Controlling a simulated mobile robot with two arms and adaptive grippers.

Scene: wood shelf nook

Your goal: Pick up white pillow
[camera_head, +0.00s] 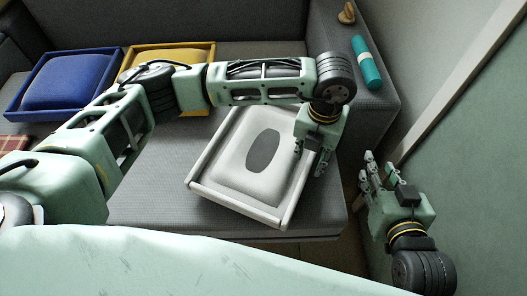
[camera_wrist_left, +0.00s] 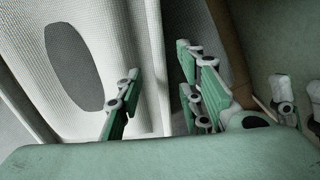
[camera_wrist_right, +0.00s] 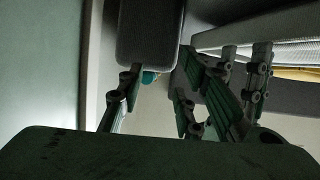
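The white pillow (camera_head: 232,165) has a dark grey oval on top and lies in a shallow white tray (camera_head: 215,205) on the grey seat. My left gripper (camera_head: 312,166) points down at the tray's right side, open. In the left wrist view, the pillow (camera_wrist_left: 103,50) is at left and the tray's right wall (camera_wrist_left: 152,60) shows between the spread fingers (camera_wrist_left: 160,92); whether they touch it I cannot tell. My right gripper (camera_head: 370,172) is open and empty, off the seat's right end; the right wrist view shows its fingers apart (camera_wrist_right: 160,97).
A teal cylinder (camera_head: 366,62) and a small wooden object (camera_head: 347,13) are on the armrest. A green wall (camera_head: 470,150) bounds the right.

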